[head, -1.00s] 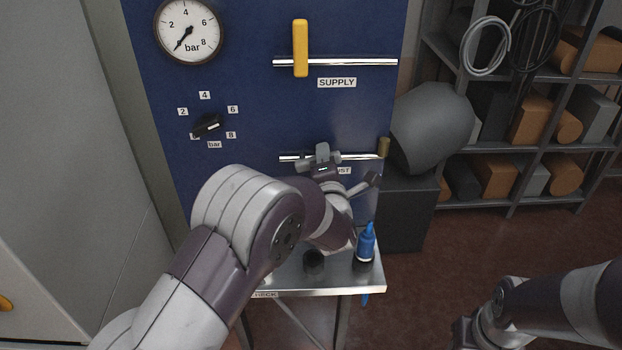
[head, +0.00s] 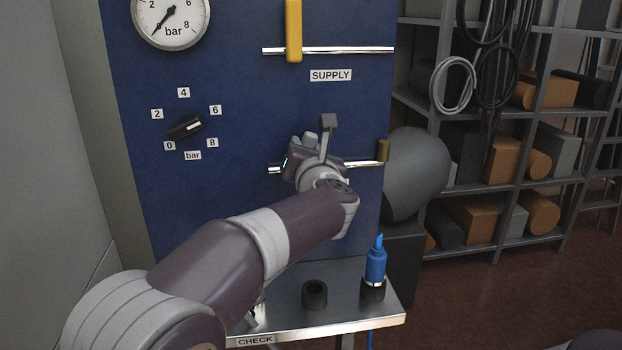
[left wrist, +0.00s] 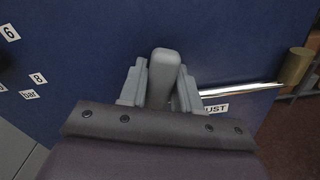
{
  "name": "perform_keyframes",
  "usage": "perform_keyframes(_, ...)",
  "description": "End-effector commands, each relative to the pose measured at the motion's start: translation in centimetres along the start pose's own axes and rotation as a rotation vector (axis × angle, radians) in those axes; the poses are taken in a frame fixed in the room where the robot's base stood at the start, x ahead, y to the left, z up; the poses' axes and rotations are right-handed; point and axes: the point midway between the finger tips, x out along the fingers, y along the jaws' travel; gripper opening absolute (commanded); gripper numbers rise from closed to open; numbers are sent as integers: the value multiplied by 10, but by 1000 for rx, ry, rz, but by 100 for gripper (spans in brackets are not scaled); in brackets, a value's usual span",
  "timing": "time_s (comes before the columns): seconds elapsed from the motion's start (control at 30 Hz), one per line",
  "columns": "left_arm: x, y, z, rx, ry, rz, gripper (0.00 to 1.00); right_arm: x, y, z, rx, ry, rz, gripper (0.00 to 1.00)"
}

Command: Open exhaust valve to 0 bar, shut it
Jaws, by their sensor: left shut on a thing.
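The exhaust valve handle (left wrist: 165,66) is a grey rounded bar in the left wrist view, standing between the two fingers of my left gripper (left wrist: 161,85). The gripper is shut on it. In the head view my left gripper (head: 314,150) is at the lower pipe (head: 364,164), and my wrist hides much of the valve and its label. Only "UST" of that label (left wrist: 215,108) shows in the left wrist view. The pressure gauge (head: 170,16) is cut by the top edge; its needle points down-left, below the 2. My right gripper is out of view.
The yellow supply handle (head: 294,30) stands upright across the upper pipe. A black selector knob (head: 185,127) is at left on the blue panel. Below are a steel shelf (head: 345,318), an empty black holder (head: 315,294) and a blue bottle-like tool (head: 376,262). Loaded racks stand right.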

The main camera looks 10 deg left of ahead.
Motion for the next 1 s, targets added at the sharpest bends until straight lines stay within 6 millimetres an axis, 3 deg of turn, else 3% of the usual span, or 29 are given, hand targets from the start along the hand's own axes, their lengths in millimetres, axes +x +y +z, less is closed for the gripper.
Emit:
perform_keyframes(0.03,0,0,-7,-40,-1,2,0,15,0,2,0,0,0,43)
perform_keyframes(0.1,0,3,-7,-97,-1,1,0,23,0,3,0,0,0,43)
perform_keyframes(0.4,0,13,-6,-282,1,0,0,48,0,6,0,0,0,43)
perform_keyframes(1.0,0,19,-4,-382,3,1,0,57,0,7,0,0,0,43)
